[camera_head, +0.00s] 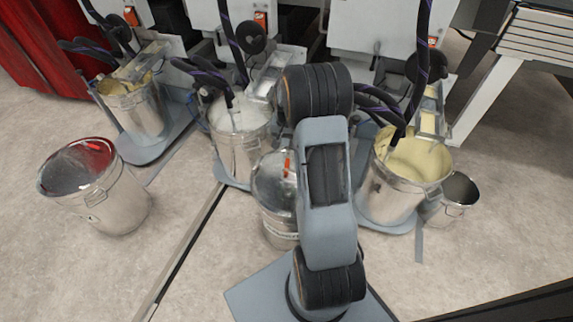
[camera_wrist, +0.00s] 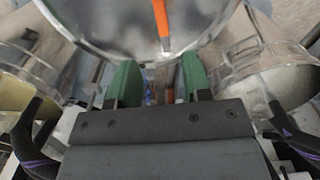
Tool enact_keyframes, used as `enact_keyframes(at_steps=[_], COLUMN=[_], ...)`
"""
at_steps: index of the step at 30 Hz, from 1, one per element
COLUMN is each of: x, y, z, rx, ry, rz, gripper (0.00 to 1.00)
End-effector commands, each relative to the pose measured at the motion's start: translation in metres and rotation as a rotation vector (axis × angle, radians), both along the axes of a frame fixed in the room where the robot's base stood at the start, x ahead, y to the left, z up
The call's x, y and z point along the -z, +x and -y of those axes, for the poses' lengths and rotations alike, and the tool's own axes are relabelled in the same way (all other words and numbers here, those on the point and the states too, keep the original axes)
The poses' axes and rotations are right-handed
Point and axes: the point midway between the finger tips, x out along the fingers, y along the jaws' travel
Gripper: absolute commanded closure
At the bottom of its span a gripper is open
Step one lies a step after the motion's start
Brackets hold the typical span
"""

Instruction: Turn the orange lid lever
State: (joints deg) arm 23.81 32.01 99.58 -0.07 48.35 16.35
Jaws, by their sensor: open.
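The orange lid lever (camera_head: 287,163) stands out on the lid of a metal bucket (camera_head: 272,218), partly hidden behind my arm in the head view. In the wrist view the lever (camera_wrist: 161,22) points down from the top edge, over the shiny round lid (camera_wrist: 110,28). My gripper (camera_wrist: 158,80) has two green fingers, apart with nothing held between them. The lever's lower end is just above the gap between the fingertips in the picture, and I cannot tell how far off in depth. My arm hides the gripper in the head view.
Open buckets with cream, white and yellow contents (camera_head: 390,195) stand under machines at the back, with dark hoses. Another metal bucket with red on its lid (camera_head: 95,190) is at left. A small empty pail (camera_head: 455,195) is at right. The front left floor is clear.

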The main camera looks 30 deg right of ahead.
Motion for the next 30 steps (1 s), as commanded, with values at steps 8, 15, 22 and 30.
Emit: enact_keyframes(at_steps=[8,15,22,30], x=[0.059,0.098,0.118,0.123], y=[-0.001,-0.001,0.0,0.0], z=[0.0,0.0,0.0,0.0], rx=[-0.001,-0.002,-0.002,-0.002], ry=[0.002,0.002,0.001,0.001], rz=[-0.004,-0.002,0.0,0.0], gripper=[0.55,0.55,0.55,0.55])
